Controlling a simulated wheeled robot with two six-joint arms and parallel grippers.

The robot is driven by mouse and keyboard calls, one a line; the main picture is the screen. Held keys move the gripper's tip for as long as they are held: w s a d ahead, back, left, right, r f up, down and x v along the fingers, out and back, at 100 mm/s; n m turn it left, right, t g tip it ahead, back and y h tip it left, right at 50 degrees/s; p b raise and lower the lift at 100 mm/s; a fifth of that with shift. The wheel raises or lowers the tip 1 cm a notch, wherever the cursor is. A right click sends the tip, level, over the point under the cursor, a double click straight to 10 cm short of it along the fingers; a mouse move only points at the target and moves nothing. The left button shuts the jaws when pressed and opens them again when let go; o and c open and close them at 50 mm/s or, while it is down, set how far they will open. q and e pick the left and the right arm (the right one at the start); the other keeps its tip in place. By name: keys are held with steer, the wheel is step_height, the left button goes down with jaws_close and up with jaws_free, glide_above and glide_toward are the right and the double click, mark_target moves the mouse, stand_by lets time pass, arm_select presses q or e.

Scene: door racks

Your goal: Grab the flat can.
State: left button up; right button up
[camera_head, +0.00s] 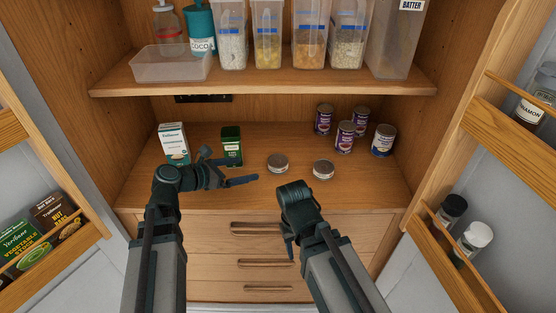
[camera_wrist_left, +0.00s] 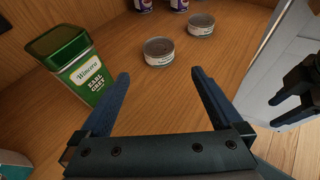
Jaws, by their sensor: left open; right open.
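Two flat cans stand on the wooden counter. The left flat can (camera_head: 277,163) is to the right of the green tea tin, and the right flat can (camera_head: 323,169) is a little farther right. In the left wrist view the nearer flat can (camera_wrist_left: 159,51) lies ahead of the fingers, with the other flat can (camera_wrist_left: 201,25) beyond it to the right. My left gripper (camera_head: 240,172) is open and empty, low over the counter to the left of the left can. My right gripper (camera_head: 288,225) points down in front of the counter's front edge, apart from both cans.
A green tea tin (camera_head: 231,145) stands close behind my left gripper, also in the left wrist view (camera_wrist_left: 72,63). A white box (camera_head: 173,143) is at the left. Several tall cans (camera_head: 345,137) stand back right. A shelf with containers (camera_head: 270,88) hangs above; open doors flank both sides.

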arm_select(q)
steer(key=b, duration=0.3)
glide_toward(275, 162)
steer(key=x, duration=0.4)
steer(key=shift+a+f, duration=0.1)
steer(key=shift+f, duration=0.15)
steer(key=shift+w+d+f, duration=0.1)
steer(key=shift+w+d, duration=0.1)
steer(key=shift+d, duration=0.15)
steer(key=b+x, duration=0.2)
steer(key=x, duration=0.3)
steer(key=shift+w, duration=0.2)
steer(key=c, duration=1.2)
steer(key=shift+r, duration=0.2)
